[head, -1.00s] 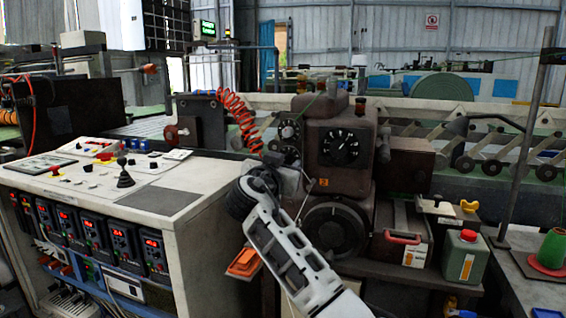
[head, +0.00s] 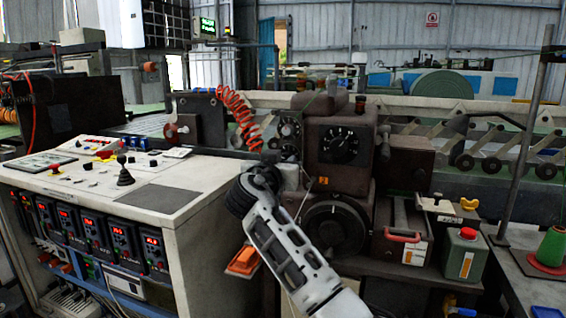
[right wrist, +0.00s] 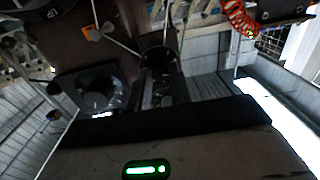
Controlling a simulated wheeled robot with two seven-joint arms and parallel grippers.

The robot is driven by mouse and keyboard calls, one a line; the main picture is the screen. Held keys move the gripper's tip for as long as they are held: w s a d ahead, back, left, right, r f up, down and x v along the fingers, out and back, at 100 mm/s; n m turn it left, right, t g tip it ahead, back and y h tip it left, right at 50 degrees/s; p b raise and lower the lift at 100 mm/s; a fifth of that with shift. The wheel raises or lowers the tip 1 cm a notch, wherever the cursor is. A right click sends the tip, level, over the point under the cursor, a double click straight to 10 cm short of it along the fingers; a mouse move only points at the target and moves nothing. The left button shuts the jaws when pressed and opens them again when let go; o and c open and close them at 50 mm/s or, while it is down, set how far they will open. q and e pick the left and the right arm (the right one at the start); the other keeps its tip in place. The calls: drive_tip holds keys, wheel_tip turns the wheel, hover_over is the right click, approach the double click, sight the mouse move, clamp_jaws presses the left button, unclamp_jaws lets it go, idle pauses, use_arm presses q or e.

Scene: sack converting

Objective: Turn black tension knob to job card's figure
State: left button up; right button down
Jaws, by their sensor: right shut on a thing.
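My right gripper (right wrist: 160,88) is shut on a dark, round knob-like part (right wrist: 157,52) in the right wrist view. Its pointer and any scale are not readable there. In the head view my right gripper (head: 290,174) reaches the left side of the brown machine (head: 340,180), below a small dial (head: 289,130); it hides the part it holds. A larger black dial with white marks (head: 339,145) is on the machine's front; its figures are too small to read. I cannot make out which sheet is the job card. My left gripper is out of view.
A control console (head: 150,200) with buttons and a joystick (head: 124,176) stands at left. A red coiled hose (head: 240,118) hangs close above the right gripper. A green can (head: 465,255) and a red-handled box (head: 402,245) sit at right.

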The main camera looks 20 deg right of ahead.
drive_tip(key=n+p, duration=0.1)
drive_tip(key=n, duration=0.3)
drive_tip(key=shift+n, duration=0.4)
idle(0.4)
drive_tip(key=c, duration=1.3)
unclamp_jaws()
drive_tip(key=shift+s+a, duration=0.1)
drive_tip(key=v, duration=0.5)
drive_tip(key=b+v, duration=0.1)
drive_tip(key=v, duration=0.4)
drive_tip(key=b+v, duration=0.1)
drive_tip(key=v, duration=0.4)
drive_tip(key=shift+s+a+r, duration=0.25)
drive_tip(key=shift+s, duration=0.05)
